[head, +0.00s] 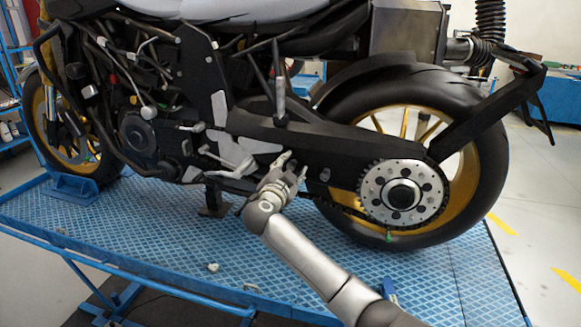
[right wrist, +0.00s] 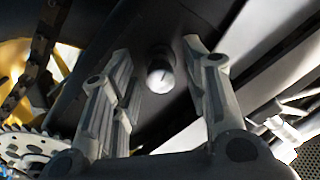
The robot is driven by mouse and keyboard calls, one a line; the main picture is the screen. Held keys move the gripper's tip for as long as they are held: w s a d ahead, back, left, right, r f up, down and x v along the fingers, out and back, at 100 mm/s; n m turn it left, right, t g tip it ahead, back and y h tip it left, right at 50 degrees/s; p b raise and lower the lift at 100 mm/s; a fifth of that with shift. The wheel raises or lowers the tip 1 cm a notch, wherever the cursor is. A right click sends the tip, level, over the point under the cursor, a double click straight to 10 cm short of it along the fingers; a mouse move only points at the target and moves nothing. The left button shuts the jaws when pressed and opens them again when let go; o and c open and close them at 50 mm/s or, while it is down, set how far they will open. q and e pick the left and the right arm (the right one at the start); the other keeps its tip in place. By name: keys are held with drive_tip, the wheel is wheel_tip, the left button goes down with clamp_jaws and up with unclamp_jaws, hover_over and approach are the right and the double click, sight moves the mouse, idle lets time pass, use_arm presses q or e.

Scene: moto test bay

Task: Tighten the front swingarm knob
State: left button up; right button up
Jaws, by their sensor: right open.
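The swingarm (head: 330,145) is a long dark beam running back to the rear wheel of the motorcycle. A light metal knob (right wrist: 160,75) stands out from its dark side in the right wrist view. My right gripper (head: 293,165) is at the swingarm's side, and its two fingers are apart. In the right wrist view the fingers (right wrist: 157,62) lie left and right of the knob with visible gaps. I cannot tell how far the knob is beyond the fingertips. My left gripper is not in view.
The motorcycle stands on a blue lift platform (head: 180,235). The rear sprocket (head: 403,193) and chain are to the right of the gripper. Footpeg parts (head: 232,155) are close on its left.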

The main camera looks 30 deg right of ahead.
drive_tip(key=shift+w+d, duration=0.15)
clamp_jaws()
